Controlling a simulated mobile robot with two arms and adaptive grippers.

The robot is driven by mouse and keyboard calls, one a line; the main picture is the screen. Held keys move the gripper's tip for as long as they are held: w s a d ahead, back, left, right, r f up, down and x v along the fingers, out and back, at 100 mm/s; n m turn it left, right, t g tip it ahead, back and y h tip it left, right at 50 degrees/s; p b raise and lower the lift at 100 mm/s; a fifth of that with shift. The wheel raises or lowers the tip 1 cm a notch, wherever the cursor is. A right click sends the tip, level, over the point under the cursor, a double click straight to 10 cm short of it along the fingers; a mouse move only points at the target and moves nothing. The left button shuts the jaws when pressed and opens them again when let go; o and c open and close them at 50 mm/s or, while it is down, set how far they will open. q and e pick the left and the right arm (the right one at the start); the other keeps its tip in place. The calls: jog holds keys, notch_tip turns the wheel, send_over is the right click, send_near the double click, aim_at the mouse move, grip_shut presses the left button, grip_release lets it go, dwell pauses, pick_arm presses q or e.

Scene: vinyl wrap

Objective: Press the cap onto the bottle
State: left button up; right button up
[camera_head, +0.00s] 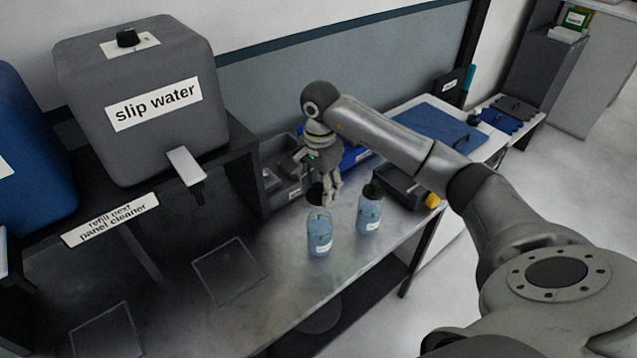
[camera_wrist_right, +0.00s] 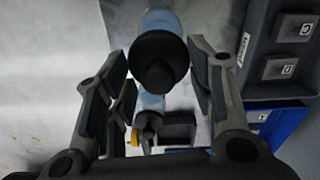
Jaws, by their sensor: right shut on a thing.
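My right gripper (camera_head: 326,196) points down above the nearer bottle (camera_head: 320,238), a clear bottle of blue liquid with a white label, standing upright on the metal bench. A black cap (camera_head: 315,193) is between its fingers at the top of this bottle. In the right wrist view the round black cap (camera_wrist_right: 158,62) lies between the fingers, with the blue bottle (camera_wrist_right: 160,19) showing beyond it. I cannot tell whether the cap touches the bottle's neck or is seated. My left gripper is not in view.
A second blue bottle (camera_head: 368,213) with a black top stands close to the right. A grey bin (camera_head: 277,187) and a dark tray (camera_head: 402,184) are behind. A grey "slip water" tank (camera_head: 150,145) stands at the left. The bench front around the square outline (camera_head: 232,272) is clear.

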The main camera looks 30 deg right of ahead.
aim_at(321, 214)
jog(key=shift+w+d+f+b, duration=0.1)
jog(key=shift+d+f+b, duration=0.25)
jog(key=shift+f, duration=0.7)
notch_tip(321, 214, down, 2)
jog(key=shift+a+f+b, duration=0.15)
jog(key=shift+b, duration=0.65)
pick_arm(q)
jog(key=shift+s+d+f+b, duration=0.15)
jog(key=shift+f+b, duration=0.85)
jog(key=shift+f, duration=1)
pick_arm(e)
jog(key=shift+f, duration=1.15)
pick_arm(q)
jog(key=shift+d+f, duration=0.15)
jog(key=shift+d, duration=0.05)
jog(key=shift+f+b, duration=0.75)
jog(key=shift+b, duration=0.1)
pick_arm(e)
jog(key=shift+f, duration=0.15)
jog(key=o, duration=0.9)
jog(key=shift+c, duration=0.2)
jog(key=shift+o, duration=0.4)
